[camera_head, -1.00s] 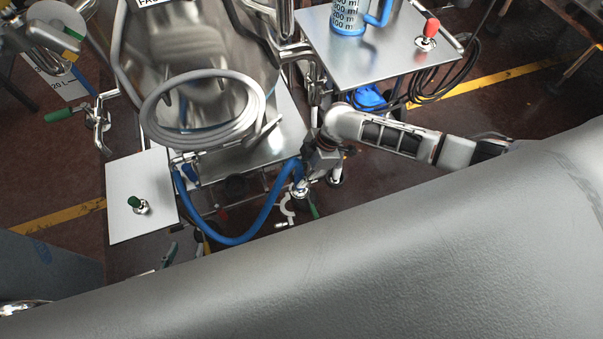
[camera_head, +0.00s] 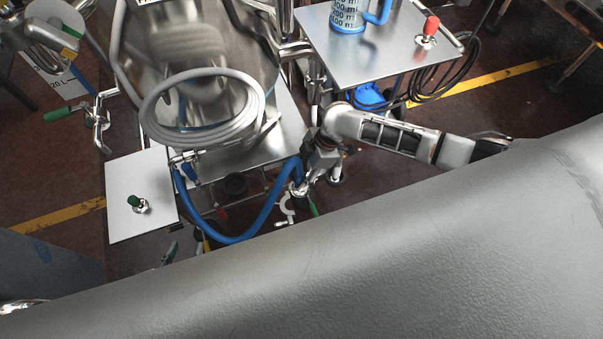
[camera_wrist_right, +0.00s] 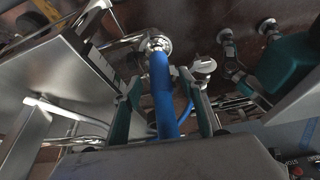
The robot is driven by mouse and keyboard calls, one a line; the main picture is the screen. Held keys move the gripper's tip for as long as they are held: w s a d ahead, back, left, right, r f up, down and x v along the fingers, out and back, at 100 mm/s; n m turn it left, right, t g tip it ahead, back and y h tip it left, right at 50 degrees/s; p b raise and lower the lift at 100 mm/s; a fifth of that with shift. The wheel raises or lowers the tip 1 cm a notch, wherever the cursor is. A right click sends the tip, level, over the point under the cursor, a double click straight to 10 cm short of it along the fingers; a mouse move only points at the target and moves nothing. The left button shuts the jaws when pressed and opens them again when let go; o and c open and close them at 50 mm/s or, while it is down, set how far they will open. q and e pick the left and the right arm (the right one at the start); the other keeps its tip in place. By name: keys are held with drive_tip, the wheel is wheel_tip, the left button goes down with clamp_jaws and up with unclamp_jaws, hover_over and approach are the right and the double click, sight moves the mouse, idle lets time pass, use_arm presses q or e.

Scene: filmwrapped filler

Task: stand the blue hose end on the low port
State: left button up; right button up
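The blue hose (camera_head: 245,237) loops from the left trolley up to my right gripper (camera_head: 303,182). In the right wrist view the blue hose (camera_wrist_right: 164,95) runs between that gripper's two teal-padded fingers (camera_wrist_right: 160,82), with narrow gaps seen on both sides. Its far end meets a round metal fitting (camera_wrist_right: 159,43), which looks like the low port. I cannot tell whether the end is seated on it or just in front. Only a tip of my left gripper (camera_head: 169,256) shows past the large grey surface, away from the hose; its opening is hidden.
A steel vessel with a coiled grey hose (camera_head: 205,135) stands behind. A metal table (camera_head: 370,55) with a blue jug and red switch is at back right.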

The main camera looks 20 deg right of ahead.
drive_tip(key=shift+d+r, duration=0.1)
drive_tip(key=v, duration=0.5)
drive_tip(key=d, duration=1.1)
drive_tip(key=shift+s+d, duration=0.35)
drive_tip(key=shift+d, duration=0.05)
drive_tip(key=shift+a, duration=0.15)
